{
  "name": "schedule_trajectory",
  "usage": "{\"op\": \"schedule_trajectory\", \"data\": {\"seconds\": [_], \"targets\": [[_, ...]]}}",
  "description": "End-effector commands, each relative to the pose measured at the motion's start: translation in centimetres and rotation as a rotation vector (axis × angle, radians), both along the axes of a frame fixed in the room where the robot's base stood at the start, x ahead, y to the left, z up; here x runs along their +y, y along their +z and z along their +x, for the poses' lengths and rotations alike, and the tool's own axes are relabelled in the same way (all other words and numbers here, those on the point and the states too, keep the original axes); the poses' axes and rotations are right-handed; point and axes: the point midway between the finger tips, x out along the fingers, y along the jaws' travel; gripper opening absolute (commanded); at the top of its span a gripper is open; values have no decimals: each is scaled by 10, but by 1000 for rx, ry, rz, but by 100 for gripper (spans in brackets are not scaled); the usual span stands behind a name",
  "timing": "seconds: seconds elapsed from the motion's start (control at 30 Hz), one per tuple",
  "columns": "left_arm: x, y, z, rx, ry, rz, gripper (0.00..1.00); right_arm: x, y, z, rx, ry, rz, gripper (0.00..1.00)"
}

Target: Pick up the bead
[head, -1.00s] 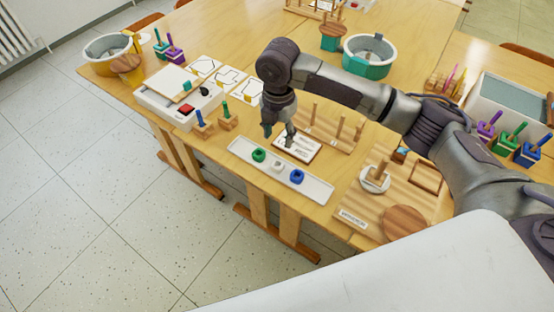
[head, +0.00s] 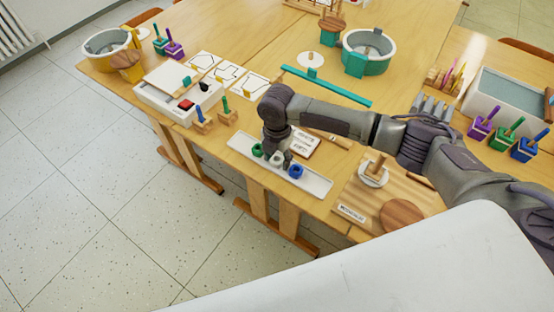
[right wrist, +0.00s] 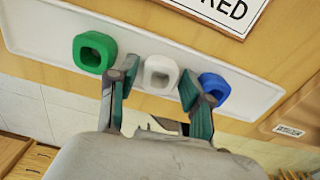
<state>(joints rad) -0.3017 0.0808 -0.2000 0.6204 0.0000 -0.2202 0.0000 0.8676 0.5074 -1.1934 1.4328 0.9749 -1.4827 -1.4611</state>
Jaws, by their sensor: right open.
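A white tray (head: 318,187) lies on the wooden table with a row of three beads. The green bead (head: 257,150) is at the left, the white bead (head: 277,160) in the middle and the blue bead (head: 296,171) at the right. My right gripper (right wrist: 158,76) is open and low over the tray. In the right wrist view its fingers stand to either side of the white bead (right wrist: 160,71); the left finger is near the green bead (right wrist: 94,52), the right one close against the blue bead (right wrist: 215,87). Contact with the white bead cannot be told. My left gripper is not in view.
A labelled card (head: 303,142) lies just behind the tray. A wooden board (head: 352,196) with discs is to its right. Pegged wooden blocks (head: 202,122) and a white box (head: 163,100) are to the left. The table's front edge is close before the tray.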

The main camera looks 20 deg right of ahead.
Motion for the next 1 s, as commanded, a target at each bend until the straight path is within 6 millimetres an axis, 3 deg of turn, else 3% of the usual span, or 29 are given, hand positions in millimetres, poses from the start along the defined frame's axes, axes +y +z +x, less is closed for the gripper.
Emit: {"op": "schedule_trajectory", "data": {"seconds": [0.1, 0.27, 0.67, 0.83, 0.97, 1.0], "targets": [[0, 0, -3, 5, 0, 0, 56, 0, 0, 0, 0, 0, 0, 47], [-1, 0, -3, 4, 0, 0, 56, 0, 0, 0, 0, 0, 0, 22], [-1, -1, 0, 0, 0, -1, 56, 0, 4, 1, -1, 0, 1, 22], [-1, -2, 1, -2, 0, -1, 56, 1, 20, 1, -3, 0, 3, 22], [-1, -5, 2, -3, 0, -2, 56, 0, 44, 2, -5, 0, 2, 22], [-2, -4, 2, -3, 1, -2, 56, -9, 48, -7, -1, -1, 1, 22]]}}
